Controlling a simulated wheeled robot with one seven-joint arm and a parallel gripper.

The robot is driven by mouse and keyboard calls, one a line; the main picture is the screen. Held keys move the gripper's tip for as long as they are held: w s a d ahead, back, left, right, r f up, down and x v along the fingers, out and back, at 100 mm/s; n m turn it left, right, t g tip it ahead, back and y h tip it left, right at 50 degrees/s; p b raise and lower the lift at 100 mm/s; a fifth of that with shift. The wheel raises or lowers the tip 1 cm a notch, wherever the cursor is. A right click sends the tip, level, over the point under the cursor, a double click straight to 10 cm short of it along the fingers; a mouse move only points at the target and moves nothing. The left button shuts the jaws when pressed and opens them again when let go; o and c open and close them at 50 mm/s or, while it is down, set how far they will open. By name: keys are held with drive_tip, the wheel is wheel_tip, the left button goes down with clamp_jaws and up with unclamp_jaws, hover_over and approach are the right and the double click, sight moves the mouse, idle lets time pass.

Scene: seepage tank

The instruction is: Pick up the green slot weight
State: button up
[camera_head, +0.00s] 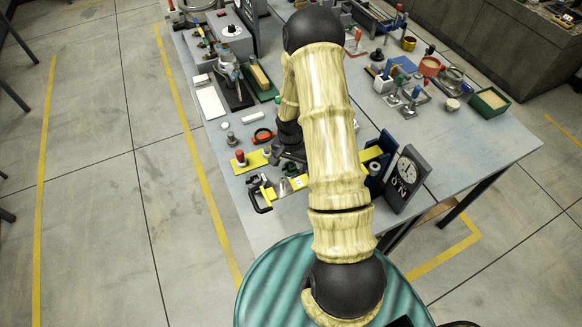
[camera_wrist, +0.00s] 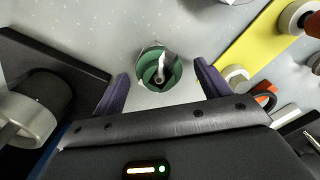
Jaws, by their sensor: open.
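The green slot weight (camera_wrist: 174,71) is a small round disc with a pale slot and a dark centre, standing on the light grey table top in the wrist view. My gripper (camera_wrist: 162,76) is open, its two purple fingers spread left and right of the weight. The weight shows between and slightly past the fingertips; I see no contact, and the height gap is hard to judge.
A black stand with a grey ring (camera_wrist: 32,118) is close on the left in the wrist view. A yellow strip (camera_wrist: 246,45) and a white cylinder (camera_wrist: 236,75) lie to the right. In the head view a dial box (camera_head: 406,178) stands near the table's front edge.

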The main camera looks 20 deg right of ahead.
sight(291, 164)
drive_tip(key=shift+c, duration=0.5)
drive_tip(key=c, duration=1.1)
drive_tip(key=shift+r, duration=0.15)
drive_tip(key=shift+c, duration=0.2)
wheel_tip(291, 164, up, 10)
drive_tip(key=b, duration=0.2)
